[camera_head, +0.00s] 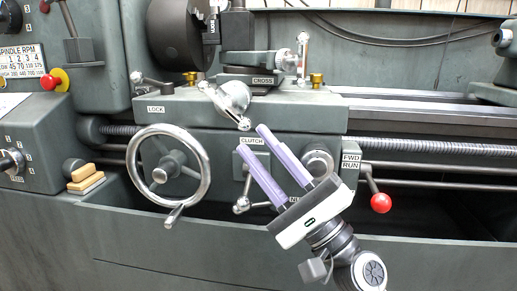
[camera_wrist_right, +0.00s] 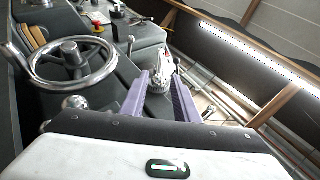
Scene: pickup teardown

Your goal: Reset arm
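My right gripper (camera_head: 252,141) is open and empty in front of the lathe's carriage apron. Its two purple fingers point up and to the left, near the CLUTCH label (camera_head: 252,141). In the right wrist view the fingers (camera_wrist_right: 160,80) stand apart with nothing between them. A chrome ball handle (camera_head: 232,94) on the cross slide sits just above the fingertips in the head view; whether they touch it I cannot tell. My left gripper is not in view.
A large chrome handwheel (camera_head: 168,166) is left of the gripper. A lever with a red knob (camera_head: 380,203) is to its right. The chuck (camera_head: 180,35) is above left. Two tan blocks (camera_head: 86,179) rest at the left. The lead screw (camera_head: 430,147) runs right.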

